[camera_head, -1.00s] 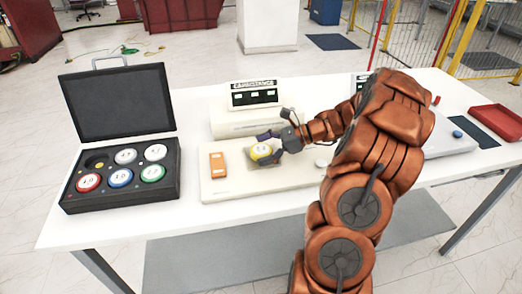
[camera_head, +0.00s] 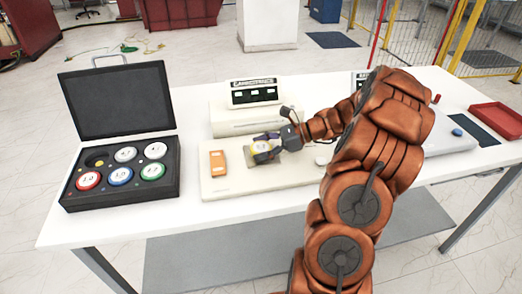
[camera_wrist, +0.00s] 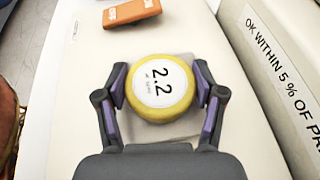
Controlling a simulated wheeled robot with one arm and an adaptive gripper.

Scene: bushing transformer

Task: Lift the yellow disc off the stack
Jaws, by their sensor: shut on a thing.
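The yellow disc (camera_wrist: 160,88) has a white top marked 2.2 and sits between my gripper's fingers in the wrist view. My gripper (camera_wrist: 163,92) is shut on it, with a purple-lined finger against each side. In the head view the disc (camera_head: 261,147) is at the tip of my gripper (camera_head: 266,146), over the grey square plate of the beige instrument (camera_head: 230,185). A part of the grey square plate (camera_wrist: 150,133) shows around the disc. Whatever lies directly under the disc is hidden, and I cannot tell whether the disc is clear of it.
An orange block (camera_head: 217,163) lies left of the disc on the instrument. An open black case (camera_head: 120,201) with several coloured discs stands at the left. A display unit (camera_head: 254,94) stands behind. A red tray (camera_head: 497,120) is at the far right. White table is bare between case and instrument.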

